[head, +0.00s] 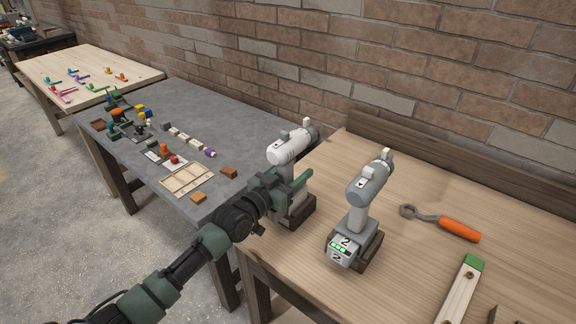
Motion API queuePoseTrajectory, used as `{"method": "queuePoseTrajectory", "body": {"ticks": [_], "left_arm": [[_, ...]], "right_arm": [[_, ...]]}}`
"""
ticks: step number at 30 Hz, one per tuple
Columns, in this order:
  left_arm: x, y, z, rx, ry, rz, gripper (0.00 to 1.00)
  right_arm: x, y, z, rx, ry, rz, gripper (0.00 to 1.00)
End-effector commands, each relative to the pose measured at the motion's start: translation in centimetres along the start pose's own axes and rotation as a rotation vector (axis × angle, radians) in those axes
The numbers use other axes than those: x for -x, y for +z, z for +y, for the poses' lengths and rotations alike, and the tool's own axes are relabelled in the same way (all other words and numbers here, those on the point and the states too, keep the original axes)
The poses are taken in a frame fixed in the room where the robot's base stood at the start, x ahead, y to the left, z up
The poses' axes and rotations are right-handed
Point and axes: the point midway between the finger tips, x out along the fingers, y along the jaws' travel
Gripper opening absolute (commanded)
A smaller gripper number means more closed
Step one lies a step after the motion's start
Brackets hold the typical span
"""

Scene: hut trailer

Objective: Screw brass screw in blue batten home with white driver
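The white driver (290,147) stands upright in a dark holder (300,212) at the left end of the wooden bench. My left gripper (297,182) is at its handle, with a finger crossing in front of it. The fingers hide much of the handle, so I cannot tell whether they are closed on it. A pale batten with a green end (462,290) lies at the lower right, with a brass-coloured screw head near that end. I see no blue batten. My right gripper is not in view.
A grey driver marked 2 (368,185) stands in another dark holder, right of the white one. A spanner with an orange handle (455,229) lies on the wooden bench (410,270). A grey table (225,120) with small parts stands left. A brick wall is behind.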

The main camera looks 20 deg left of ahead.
Motion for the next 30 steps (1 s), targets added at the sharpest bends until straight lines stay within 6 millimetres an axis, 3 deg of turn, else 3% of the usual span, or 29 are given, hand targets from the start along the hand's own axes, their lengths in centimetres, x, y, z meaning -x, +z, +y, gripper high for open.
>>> {"method": "queuePoseTrajectory", "body": {"ticks": [1, 5, 30], "left_arm": [[0.01, 0.0, -0.01, 0.0, 0.0, 0.0, 0.34], [0.03, 0.01, -0.02, 0.0, 0.0, 0.0, 0.0], [0.04, 0.02, -0.02, -0.001, 0.0, -0.001, 0.0]], "right_arm": [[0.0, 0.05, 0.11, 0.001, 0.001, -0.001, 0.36], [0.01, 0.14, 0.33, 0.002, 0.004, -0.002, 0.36], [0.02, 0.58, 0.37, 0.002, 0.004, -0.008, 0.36]]}}
